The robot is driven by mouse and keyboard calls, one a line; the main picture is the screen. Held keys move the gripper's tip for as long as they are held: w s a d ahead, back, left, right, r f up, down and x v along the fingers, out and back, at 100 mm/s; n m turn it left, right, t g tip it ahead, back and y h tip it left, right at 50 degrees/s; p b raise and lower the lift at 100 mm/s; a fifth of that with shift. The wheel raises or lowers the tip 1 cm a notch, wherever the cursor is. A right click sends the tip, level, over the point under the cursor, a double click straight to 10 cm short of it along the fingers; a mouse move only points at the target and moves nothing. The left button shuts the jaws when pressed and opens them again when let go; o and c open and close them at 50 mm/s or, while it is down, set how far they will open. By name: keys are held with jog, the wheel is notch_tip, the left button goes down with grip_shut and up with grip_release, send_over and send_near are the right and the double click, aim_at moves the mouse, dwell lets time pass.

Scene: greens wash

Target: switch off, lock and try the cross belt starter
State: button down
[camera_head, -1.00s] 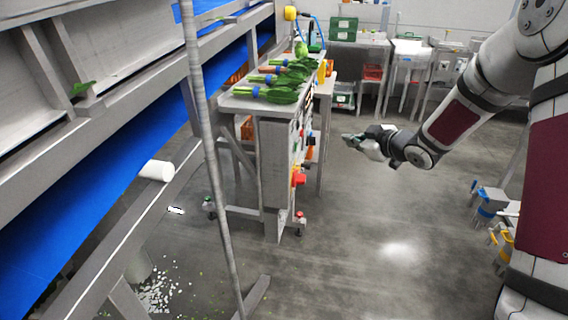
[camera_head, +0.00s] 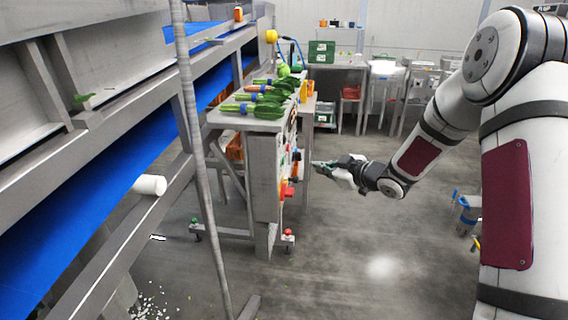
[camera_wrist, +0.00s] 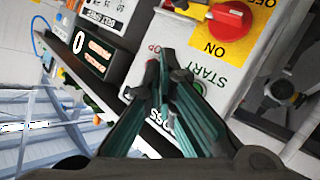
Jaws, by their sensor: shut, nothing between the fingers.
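The starter panel (camera_wrist: 205,90) is tilted in the wrist view, with a red rotary switch (camera_wrist: 230,18) on a yellow plate marked ON and OFF. Which mark the switch points to is not clear. START and partly hidden STOP lettering are beside it. My gripper (camera_wrist: 168,62) is shut and empty, its fingertips overlapping the panel near this lettering; touching or apart, I cannot tell. In the head view, my gripper (camera_head: 322,166) is just right of the steel stand, whose side carries the red control (camera_head: 287,190).
Greens in banded bunches (camera_head: 262,98) lie on the stand's top (camera_head: 225,118). A blue belt conveyor (camera_head: 90,200) and an upright pole (camera_head: 200,180) are at left. Tables with crates (camera_head: 321,52) stand at the back. Open floor (camera_head: 370,235) lies right of the stand.

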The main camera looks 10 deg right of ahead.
jog(key=w+a+b, duration=0.2)
jog(key=a, duration=0.4)
jog(key=shift+a, duration=0.15)
jog(key=shift+w+a, duration=0.1)
jog(key=shift+a, duration=0.05)
dwell(1.3)
jog(key=shift+w+a, duration=0.1)
jog(key=shift+a, duration=0.15)
jog(key=shift+w+a+b, duration=0.15)
jog(key=shift+a+b, duration=0.15)
jog(key=shift+a, duration=0.2)
dwell(0.7)
jog(key=shift+d, duration=0.15)
jog(key=shift+s+d+p, duration=0.3)
jog(key=shift+d+p, duration=0.05)
jog(key=shift+d, duration=0.35)
jog(key=shift+s+d+p, duration=0.25)
jog(key=shift+d+p, duration=0.05)
jog(key=shift+d, duration=0.5)
jog(key=shift+s+d+p, duration=0.3)
jog(key=shift+d, duration=0.5)
jog(key=shift+s+d+p, duration=0.25)
jog(key=shift+d+p, duration=0.05)
jog(key=shift+d, duration=0.5)
